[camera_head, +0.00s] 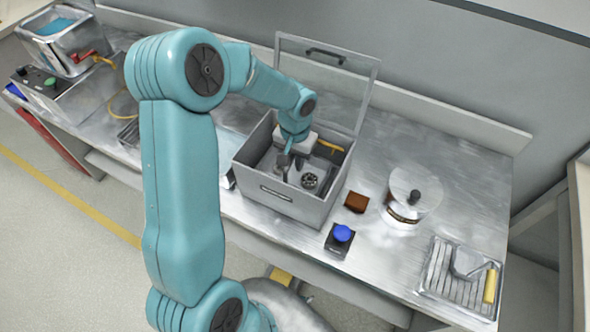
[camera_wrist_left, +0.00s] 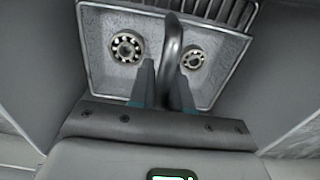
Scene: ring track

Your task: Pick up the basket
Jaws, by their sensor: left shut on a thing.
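The basket (camera_wrist_left: 108,78) is a shallow metal tray with ring bearings in it, seen in the left wrist view with a bearing (camera_wrist_left: 126,46) on the left and another (camera_wrist_left: 194,58) on the right. A curved grey handle (camera_wrist_left: 171,55) rises over its middle. My left gripper (camera_wrist_left: 163,88) is shut on this handle. In the head view my left gripper (camera_head: 291,160) reaches down into an open grey metal box (camera_head: 277,194). A bearing (camera_head: 310,181) shows inside; the arm and box walls hide much of the basket. My right gripper is not in view.
The box's lid (camera_head: 325,80) stands open behind it. To the right are a round clear-lidded container (camera_head: 409,195) and a ribbed tray (camera_head: 455,280) with a yellow-handled tool. The bench's back right is clear.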

